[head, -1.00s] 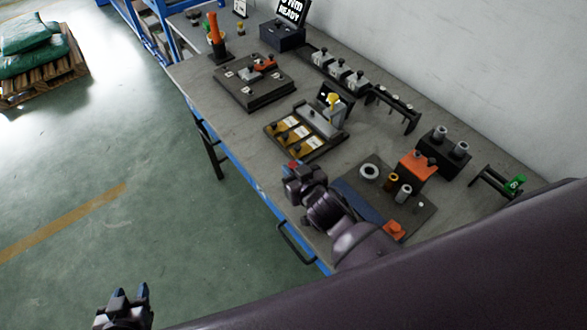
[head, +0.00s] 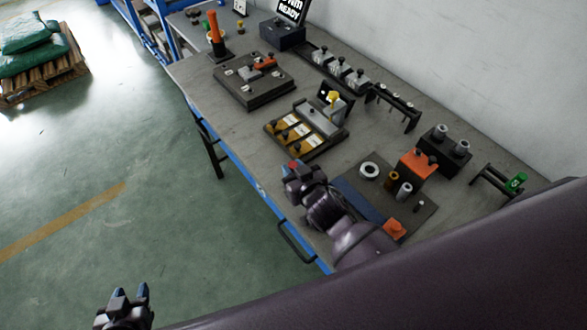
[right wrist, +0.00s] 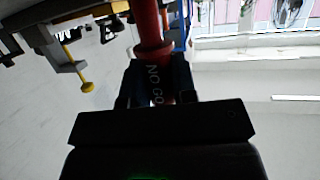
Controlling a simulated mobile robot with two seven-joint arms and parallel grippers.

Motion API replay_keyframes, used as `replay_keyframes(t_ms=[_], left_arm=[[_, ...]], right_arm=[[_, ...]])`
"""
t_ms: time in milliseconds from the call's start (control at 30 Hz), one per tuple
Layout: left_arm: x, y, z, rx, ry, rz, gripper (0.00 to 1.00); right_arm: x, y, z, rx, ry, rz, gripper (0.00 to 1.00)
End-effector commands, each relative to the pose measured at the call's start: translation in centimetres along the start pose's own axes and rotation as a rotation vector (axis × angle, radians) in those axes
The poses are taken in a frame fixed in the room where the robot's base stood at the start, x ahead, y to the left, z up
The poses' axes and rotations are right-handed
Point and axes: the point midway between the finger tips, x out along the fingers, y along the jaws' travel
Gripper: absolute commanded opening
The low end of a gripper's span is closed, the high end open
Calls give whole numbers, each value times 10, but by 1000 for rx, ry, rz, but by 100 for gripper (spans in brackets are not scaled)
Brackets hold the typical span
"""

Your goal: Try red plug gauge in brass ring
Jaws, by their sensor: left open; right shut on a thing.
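The red plug gauge (right wrist: 148,25) is held in my right gripper (right wrist: 155,85), which is shut on it. The words "NO GO" show between the fingers in the right wrist view. In the head view my right gripper (head: 297,170) is over the table's front edge, left of the dark mat, with a bit of red (head: 293,164) at its tip. A short brass ring (head: 391,181) stands on the mat (head: 420,217), beside a wide pale ring (head: 369,170) and a grey sleeve (head: 404,191). It is apart from the gripper. My left gripper (head: 130,296) is open and empty, over the floor.
Behind the mat are an orange-fronted block (head: 418,163) and a rack with a green gauge (head: 516,182). A tray with yellow compartments (head: 302,138) lies close beyond my right gripper. A dark fixture plate (head: 254,82) and a low rack (head: 392,106) stand further back.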

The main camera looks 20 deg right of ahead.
Motion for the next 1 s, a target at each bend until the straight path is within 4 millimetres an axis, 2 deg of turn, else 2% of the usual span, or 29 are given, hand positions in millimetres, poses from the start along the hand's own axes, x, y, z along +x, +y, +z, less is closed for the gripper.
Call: replay_keyframes(t_ms=[467, 1000], left_arm=[[-1, 0, 0, 0, -1, 0, 43], [-6, -1, -10, 0, -1, 1, 43]], right_arm=[[0, 0, 1, 0, -3, 0, 2], [-3, 0, -7, 1, -2, 0, 2]])
